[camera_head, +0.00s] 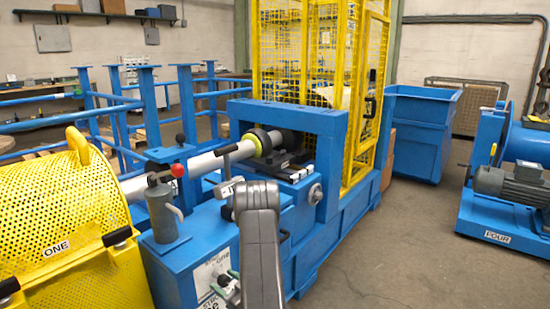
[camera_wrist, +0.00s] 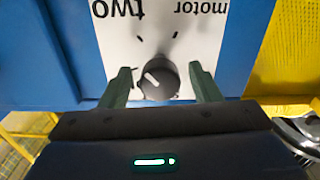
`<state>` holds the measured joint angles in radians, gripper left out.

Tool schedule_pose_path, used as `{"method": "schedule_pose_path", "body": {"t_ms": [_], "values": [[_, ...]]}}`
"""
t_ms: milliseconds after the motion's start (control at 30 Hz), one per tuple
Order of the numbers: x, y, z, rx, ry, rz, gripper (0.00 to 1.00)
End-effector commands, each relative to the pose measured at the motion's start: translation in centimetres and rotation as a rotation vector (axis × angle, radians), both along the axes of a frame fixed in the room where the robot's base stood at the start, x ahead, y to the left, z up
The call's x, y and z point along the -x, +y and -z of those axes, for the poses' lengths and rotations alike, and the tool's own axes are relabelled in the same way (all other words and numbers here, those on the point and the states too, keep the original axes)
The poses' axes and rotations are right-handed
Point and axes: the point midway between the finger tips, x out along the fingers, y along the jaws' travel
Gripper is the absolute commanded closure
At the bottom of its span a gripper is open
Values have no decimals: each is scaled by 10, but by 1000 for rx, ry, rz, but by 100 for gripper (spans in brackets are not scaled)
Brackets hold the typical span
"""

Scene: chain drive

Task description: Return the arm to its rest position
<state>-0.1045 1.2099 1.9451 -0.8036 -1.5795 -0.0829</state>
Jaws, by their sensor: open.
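My gripper (camera_wrist: 160,70) is open in the wrist view, with one dark green finger on each side of the picture's middle. A round black knob (camera_wrist: 159,79) with a white pointer mark shows between the fingers, with a gap on both sides. The knob is on a white panel (camera_wrist: 142,22) that reads "motor two", upside down in this view. I cannot tell the distance from the fingertips to the knob. In the head view my grey arm (camera_head: 262,235) reaches down at the lower middle, in front of the blue machine. I cannot make out the gripper clearly there.
The blue machine frame (camera_head: 345,150) with a yellow mesh cage (camera_head: 300,45) stands right behind my arm. A yellow perforated guard (camera_head: 60,220) and a red-knobbed lever (camera_head: 178,170) are to the left.

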Motion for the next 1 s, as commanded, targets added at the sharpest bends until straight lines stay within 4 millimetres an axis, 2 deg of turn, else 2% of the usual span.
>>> {"method": "schedule_pose_path", "body": {"t_ms": [100, 333, 867, 1000], "values": [[13, -18, 0, -1, 4, 4, 43], [29, -38, 1, -2, 4, 2, 43], [34, -44, 0, -2, 3, 0, 43], [32, -47, -6, 4, 5, 12, 43]]}}
